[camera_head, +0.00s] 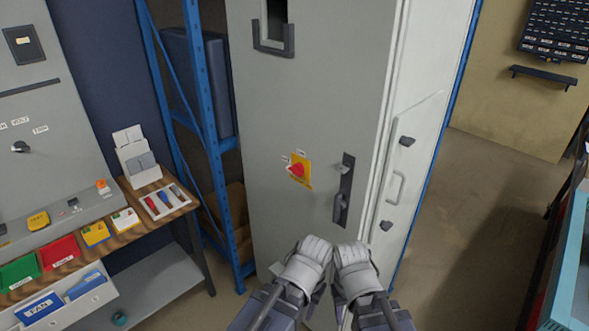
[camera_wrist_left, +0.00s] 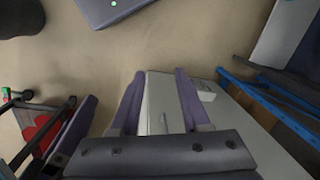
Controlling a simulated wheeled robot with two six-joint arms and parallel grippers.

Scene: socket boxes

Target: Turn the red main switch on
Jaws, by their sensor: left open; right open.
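The red main switch (camera_head: 297,170) is a red knob on a yellow plate. It sits on the front of the tall grey cabinet (camera_head: 330,90) in the head view, left of the dark door handle. Small labels lie beside and above it, too small to read, and I cannot tell which way the knob points. My left gripper (camera_head: 305,262) and right gripper (camera_head: 354,265) are side by side at the bottom, below the switch and apart from it. In the left wrist view, my left gripper (camera_wrist_left: 159,85) is open and empty, with part of a grey cabinet beyond its fingers.
A dark door handle (camera_head: 343,192) is on the cabinet front. A wooden shelf (camera_head: 160,205) with coloured boxes stands at left, beside a blue rack (camera_head: 208,130). The floor (camera_head: 480,240) at right is clear up to a teal-edged unit (camera_head: 569,260).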

